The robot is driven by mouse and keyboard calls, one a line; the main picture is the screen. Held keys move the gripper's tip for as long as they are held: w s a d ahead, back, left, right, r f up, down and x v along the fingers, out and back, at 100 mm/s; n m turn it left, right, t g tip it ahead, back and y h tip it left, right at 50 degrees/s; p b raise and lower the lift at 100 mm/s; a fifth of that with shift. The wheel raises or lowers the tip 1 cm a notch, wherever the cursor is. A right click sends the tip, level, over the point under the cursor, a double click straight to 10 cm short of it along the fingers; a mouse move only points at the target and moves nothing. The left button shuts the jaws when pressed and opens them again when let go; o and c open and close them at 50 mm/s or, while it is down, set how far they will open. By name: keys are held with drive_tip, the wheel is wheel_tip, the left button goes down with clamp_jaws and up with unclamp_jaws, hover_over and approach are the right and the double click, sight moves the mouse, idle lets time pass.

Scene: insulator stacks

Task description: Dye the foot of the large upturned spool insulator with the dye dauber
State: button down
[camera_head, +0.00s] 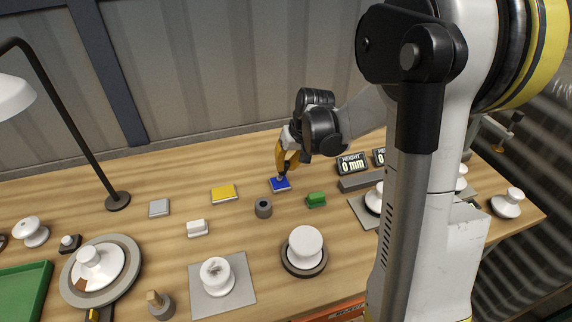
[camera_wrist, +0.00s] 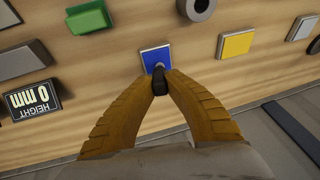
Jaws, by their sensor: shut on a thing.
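My gripper (camera_head: 286,160) is shut on a small dark dauber (camera_wrist: 160,82). The dauber points down, with its tip at the blue dye pad (camera_head: 280,185), which also shows in the wrist view (camera_wrist: 157,56). I cannot tell whether the tip presses on the pad. A large white spool-shaped insulator (camera_head: 305,243), broad flat face up, stands on a dark round base at the front middle. Another white insulator (camera_head: 215,274), with a darker mark on top, stands on a grey mat to its left. I cannot tell for sure which one is the upturned spool.
A yellow pad (camera_head: 224,194) and a grey pad (camera_head: 159,208) lie left of the blue one. A dark hollow cup (camera_head: 263,209) and a green block (camera_head: 316,200) stand in front. Height displays (camera_head: 351,164) are at right. A lamp (camera_head: 118,200) stands at left.

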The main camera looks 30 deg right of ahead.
drive_tip(key=shift+f+b, duration=0.5)
drive_tip(key=shift+f, duration=0.05)
idle(0.9)
drive_tip(key=shift+r, duration=0.1)
idle(0.3)
drive_tip(key=shift+r+p, duration=2.6)
drive_tip(key=shift+r, duration=0.85)
